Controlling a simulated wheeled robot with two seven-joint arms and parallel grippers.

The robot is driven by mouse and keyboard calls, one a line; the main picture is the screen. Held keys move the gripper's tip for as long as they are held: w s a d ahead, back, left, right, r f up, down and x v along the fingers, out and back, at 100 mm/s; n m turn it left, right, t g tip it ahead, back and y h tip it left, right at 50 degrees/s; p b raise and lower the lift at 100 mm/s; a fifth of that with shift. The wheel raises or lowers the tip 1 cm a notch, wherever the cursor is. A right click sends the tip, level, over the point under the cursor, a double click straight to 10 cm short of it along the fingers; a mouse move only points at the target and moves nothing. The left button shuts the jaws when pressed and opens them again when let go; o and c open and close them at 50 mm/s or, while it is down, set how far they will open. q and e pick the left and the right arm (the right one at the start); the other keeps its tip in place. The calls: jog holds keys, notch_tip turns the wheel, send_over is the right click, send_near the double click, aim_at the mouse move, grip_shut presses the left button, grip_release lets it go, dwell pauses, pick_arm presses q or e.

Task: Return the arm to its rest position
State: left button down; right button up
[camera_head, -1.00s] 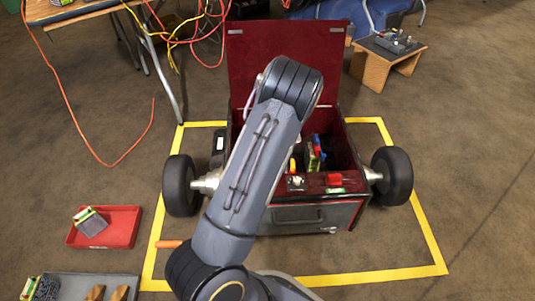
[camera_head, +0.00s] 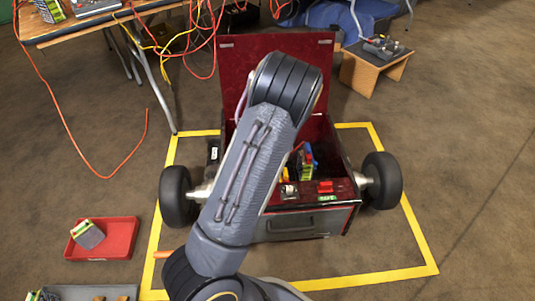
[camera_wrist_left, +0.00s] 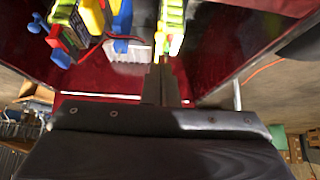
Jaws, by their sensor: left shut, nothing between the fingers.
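My left arm (camera_head: 245,170) reaches up from the bottom of the head view and covers part of the dark red open box. My left gripper is hidden behind it there. In the left wrist view, the gripper (camera_wrist_left: 166,88) has its fingers closed together with nothing between them, inside or just over the red box. A green-labelled block (camera_wrist_left: 170,28) appears just beyond the fingertips; I cannot tell whether they touch. My right gripper is not in view.
The wheeled red box (camera_head: 300,222) stands inside a yellow floor outline (camera_head: 421,235), its lid (camera_head: 240,55) raised. Blue, yellow and red items (camera_wrist_left: 75,25) lie inside it. A red tray (camera_head: 118,237) holds a grey-green block (camera_head: 87,234). A table (camera_head: 90,25) with cables is at the back left.

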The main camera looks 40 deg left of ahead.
pick_arm(q)
jog(key=s+d+r+m+h, duration=0.1)
jog(key=s+d+r+h, duration=0.3)
jog(key=d+r, duration=0.3)
jog(key=s+d+r+h, duration=0.3)
jog(key=s+d+r, duration=0.2)
jog(key=r, duration=0.3)
jog(key=s+d+r+m+h+p, duration=0.1)
jog(key=s+d+r+m, duration=0.2)
jog(key=s+r, duration=0.3)
jog(key=s+d+r+m, duration=0.3)
jog(key=s+d+r, duration=0.1)
jog(key=s, duration=0.5)
notch_tip(320, 180, up, 35)
jog(key=p, duration=3.5)
jog(key=shift+w+a+f+t, duration=0.2)
jog(key=shift+w+t, duration=0.1)
